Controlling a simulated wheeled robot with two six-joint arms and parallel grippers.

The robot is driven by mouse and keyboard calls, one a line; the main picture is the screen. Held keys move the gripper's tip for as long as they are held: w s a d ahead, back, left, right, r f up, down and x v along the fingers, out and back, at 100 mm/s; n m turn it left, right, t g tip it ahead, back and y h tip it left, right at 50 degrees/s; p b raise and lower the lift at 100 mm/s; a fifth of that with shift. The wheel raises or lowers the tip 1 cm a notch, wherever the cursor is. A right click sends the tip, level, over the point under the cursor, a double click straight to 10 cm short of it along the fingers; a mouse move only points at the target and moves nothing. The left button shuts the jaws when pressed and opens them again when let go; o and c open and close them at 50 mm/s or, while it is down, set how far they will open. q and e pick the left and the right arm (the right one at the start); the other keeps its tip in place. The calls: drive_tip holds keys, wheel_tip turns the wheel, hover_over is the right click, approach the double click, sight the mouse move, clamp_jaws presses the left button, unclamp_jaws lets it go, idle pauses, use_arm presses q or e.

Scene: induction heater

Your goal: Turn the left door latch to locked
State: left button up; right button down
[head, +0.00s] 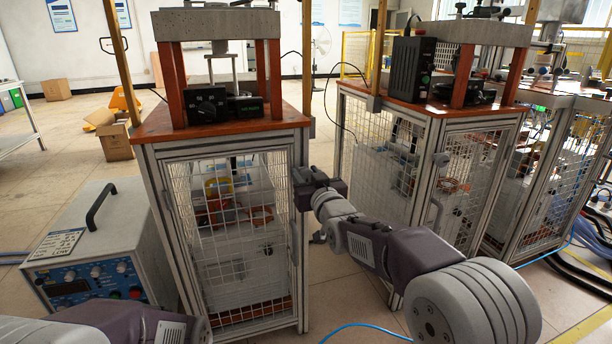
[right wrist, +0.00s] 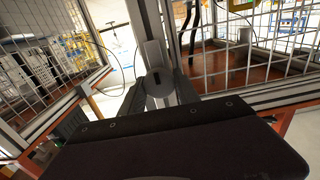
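The left cabinet's mesh door (head: 240,230) is shut in its frame. Its latch (head: 300,174) is a small grey piece on the door's right edge, partly hidden by my right gripper (head: 306,187). In the right wrist view the latch (right wrist: 157,88) shows a round grey hub with a dark slot and a grey lever rising from it. The two dark fingers of my right gripper (right wrist: 160,98) stand apart on either side of the hub; contact is not clear. My left gripper is out of the head view; only part of that arm shows at bottom left.
A control box (head: 95,265) with a black handle stands on the floor left of the cabinet.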

drive_tip(key=m+p, duration=0.1)
drive_tip(key=m, duration=0.4)
drive_tip(key=shift+d, duration=0.1)
drive_tip(key=m+p, duration=0.1)
drive_tip(key=m, duration=0.3)
drive_tip(key=shift+f, duration=0.1)
drive_tip(key=m+p, duration=0.1)
drive_tip(key=m, duration=0.4)
drive_tip(key=shift+d, duration=0.1)
drive_tip(key=shift+f+m+p, duration=0.2)
drive_tip(key=shift+m+p, duration=0.2)
drive_tip(key=shift+m, duration=1.5)
drive_tip(key=c, duration=0.9)
unclamp_jaws()
